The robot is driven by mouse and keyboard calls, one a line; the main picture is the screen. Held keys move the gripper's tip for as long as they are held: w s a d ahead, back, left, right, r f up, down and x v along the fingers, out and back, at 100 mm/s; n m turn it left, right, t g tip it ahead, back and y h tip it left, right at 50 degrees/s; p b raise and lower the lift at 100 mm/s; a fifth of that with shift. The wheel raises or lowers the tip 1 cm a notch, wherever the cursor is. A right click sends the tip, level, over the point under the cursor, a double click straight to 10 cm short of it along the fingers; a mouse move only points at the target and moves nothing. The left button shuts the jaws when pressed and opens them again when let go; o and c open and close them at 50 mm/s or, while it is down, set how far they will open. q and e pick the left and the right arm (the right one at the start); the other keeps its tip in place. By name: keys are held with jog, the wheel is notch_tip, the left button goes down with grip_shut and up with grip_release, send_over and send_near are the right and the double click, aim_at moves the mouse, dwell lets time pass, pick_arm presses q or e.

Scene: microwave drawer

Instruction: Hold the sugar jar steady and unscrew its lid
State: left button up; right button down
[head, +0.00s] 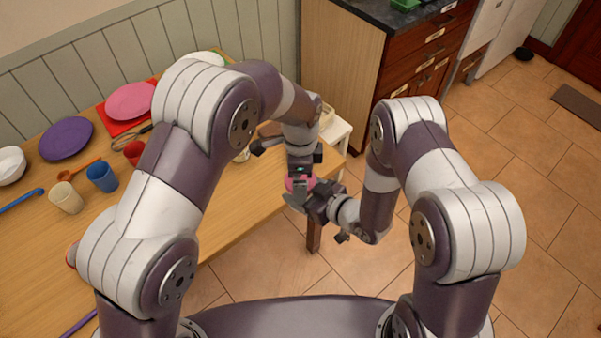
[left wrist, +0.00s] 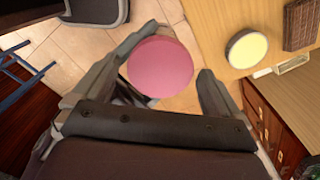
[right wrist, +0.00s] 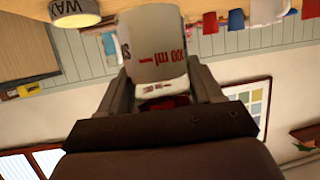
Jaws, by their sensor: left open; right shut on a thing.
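The sugar jar shows in the right wrist view as a white body (right wrist: 153,50) with red lettering, between the fingers of my right gripper (right wrist: 160,85). My right gripper is shut on it, off the table's end in the head view (head: 318,198). The jar's round pink lid (left wrist: 160,68) faces the left wrist camera; a sliver shows in the head view (head: 291,184). My left gripper (left wrist: 164,72) is open, one finger on each side of the lid. Whether its fingers touch the lid is unclear. In the head view the grippers hide most of the jar.
The wooden table (head: 240,213) holds a purple plate (head: 66,138), a pink plate (head: 130,101), a blue cup (head: 102,176) and other tableware. A can with a pale yellow top (left wrist: 247,49) stands near the table's edge. A wooden cabinet (head: 340,65) is behind. Open tiled floor lies right.

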pick_arm(q)
notch_tip(320, 180, up, 4)
jog(key=shift+r, duration=0.2)
jog(key=shift+c, duration=0.3)
jog(key=r+m, duration=0.2)
jog(key=m, duration=0.1)
jog(key=shift+w+d+r, duration=0.15)
jog(key=shift+w, duration=0.2)
jog(key=m, duration=0.2)
jog(key=r+m, duration=0.1)
jog(key=m, duration=0.1)
jog(key=shift+s+m, duration=0.15)
jog(key=shift+m, duration=0.15)
jog(key=shift+s+a+m, duration=0.15)
jog(key=shift+a+m, duration=0.05)
jog(key=shift+m, duration=0.6)
jog(key=shift+f+m, duration=0.25)
jog(key=shift+m, duration=0.05)
notch_tip(320, 180, down, 8)
jog(key=shift+r, duration=0.25)
jog(key=shift+c, duration=0.3)
